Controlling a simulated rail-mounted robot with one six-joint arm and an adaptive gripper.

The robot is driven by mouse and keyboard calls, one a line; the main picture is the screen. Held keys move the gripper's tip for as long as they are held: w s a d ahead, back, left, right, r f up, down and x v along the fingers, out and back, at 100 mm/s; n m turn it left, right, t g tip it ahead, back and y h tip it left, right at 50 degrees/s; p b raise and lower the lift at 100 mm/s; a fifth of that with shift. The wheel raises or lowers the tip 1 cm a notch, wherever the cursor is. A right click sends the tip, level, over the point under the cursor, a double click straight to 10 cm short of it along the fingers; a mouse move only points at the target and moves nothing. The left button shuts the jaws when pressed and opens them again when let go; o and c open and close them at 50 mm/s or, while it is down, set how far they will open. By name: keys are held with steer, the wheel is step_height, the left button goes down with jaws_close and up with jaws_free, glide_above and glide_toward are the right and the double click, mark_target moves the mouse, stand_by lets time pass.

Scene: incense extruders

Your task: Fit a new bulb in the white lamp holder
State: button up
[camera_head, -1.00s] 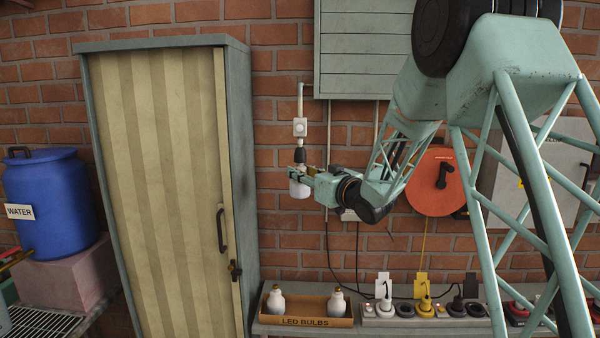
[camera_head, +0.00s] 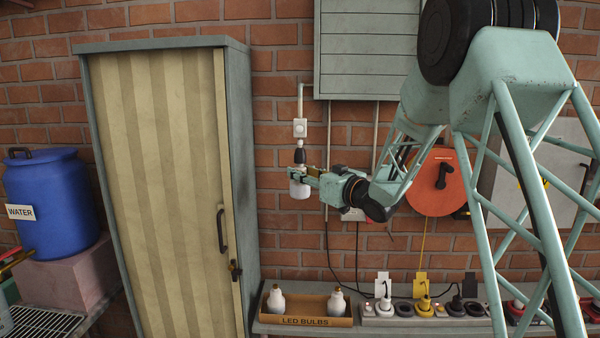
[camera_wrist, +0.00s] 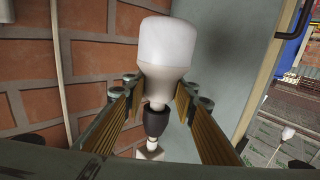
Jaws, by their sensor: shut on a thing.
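The lamp holder (camera_head: 300,156) is a dark socket with white parts, hanging below a white box (camera_head: 300,128) on the brick wall. My gripper (camera_head: 298,174) is just below it, shut on a white bulb (camera_head: 300,189). In the wrist view, both fingers (camera_wrist: 160,84) grip the bulb (camera_wrist: 167,50) at its narrowing neck. The bulb's base end meets or nearly meets the dark holder (camera_wrist: 155,120), in line with it. I cannot tell whether the thread is engaged. The fingers hide part of the joint in the head view.
A tray (camera_head: 304,322) marked LED BULBS holds two bulbs (camera_head: 276,300) on the bench below. A tall cabinet (camera_head: 160,180) stands left of the holder. A grey wall box (camera_head: 366,50) is above, an orange reel (camera_head: 436,182) to the right. Plugs and sockets line the bench.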

steer(key=shift+r+n+g+y+p, duration=0.2)
steer(key=shift+n+g+y+p, duration=0.4)
steer(key=shift+g+p, duration=0.1)
steer(key=shift+r+n+g+y+p, duration=0.15)
steer(key=shift+n+g+y+p, duration=0.35)
steer(key=shift+n+g+p, duration=0.15)
stand_by(0.9)
steer(key=o, duration=1.1)
steer(key=shift+s, duration=0.1)
steer(key=shift+c, duration=0.2)
steer(key=shift+f, duration=0.2)
steer(key=shift+d, duration=0.1)
steer(key=v, duration=1.1)
steer(key=shift+s+d, duration=0.2)
steer(key=shift+d, duration=0.1)
steer(key=shift+d+r, duration=0.1)
